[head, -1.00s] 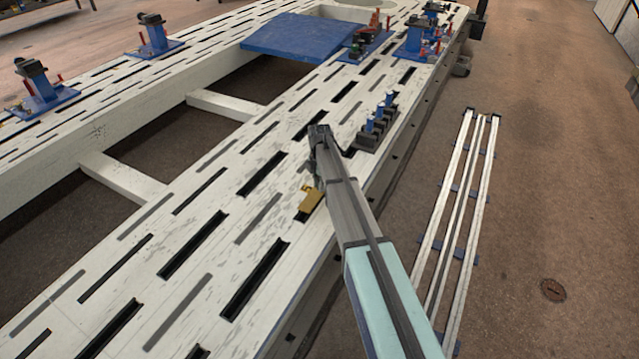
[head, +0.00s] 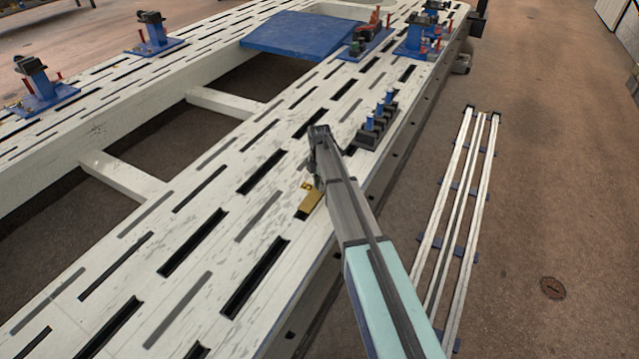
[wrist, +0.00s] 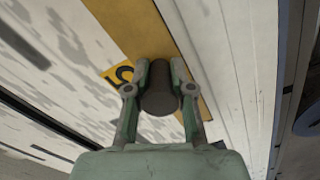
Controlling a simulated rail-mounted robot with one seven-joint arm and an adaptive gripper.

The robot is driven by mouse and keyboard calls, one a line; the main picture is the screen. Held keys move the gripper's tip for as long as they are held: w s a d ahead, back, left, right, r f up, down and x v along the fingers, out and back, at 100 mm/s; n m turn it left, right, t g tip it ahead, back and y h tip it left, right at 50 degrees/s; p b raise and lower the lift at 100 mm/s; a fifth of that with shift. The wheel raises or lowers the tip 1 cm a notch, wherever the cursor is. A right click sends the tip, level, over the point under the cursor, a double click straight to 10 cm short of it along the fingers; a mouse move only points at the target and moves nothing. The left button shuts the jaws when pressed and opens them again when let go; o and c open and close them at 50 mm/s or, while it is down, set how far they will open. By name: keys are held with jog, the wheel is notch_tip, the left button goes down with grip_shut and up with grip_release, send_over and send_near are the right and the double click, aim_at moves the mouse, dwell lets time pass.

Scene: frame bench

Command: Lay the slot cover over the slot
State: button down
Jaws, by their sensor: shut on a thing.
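The slot cover is a flat brass-coloured plate (head: 312,205) at the near-right edge of the bench top, partly hidden by my arm. A dark slot end (head: 300,217) shows at its lower end. In the wrist view the plate (wrist: 128,28) runs diagonally, with a dark round knob (wrist: 158,92) standing on it. My gripper (wrist: 160,82) is shut on this knob, one finger on each side. A yellow tag marked 5 (wrist: 118,75) lies beside the plate's left edge. I cannot tell whether the plate touches the bench. In the head view my fingertips are hidden.
The white bench (head: 215,250) has several open dark slots and grey filled ones. A dark block with blue-topped pegs (head: 375,125) stands just beyond my arm. Blue-based fixtures (head: 365,45) stand farther back. Metal rails (head: 460,215) lie on the floor at right.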

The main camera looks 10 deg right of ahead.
jog(key=shift+f, duration=0.6)
jog(key=c, duration=0.9)
grip_release()
jog(key=shift+c, duration=0.2)
notch_tip(320, 180, up, 12)
jog(key=shift+r, duration=0.1)
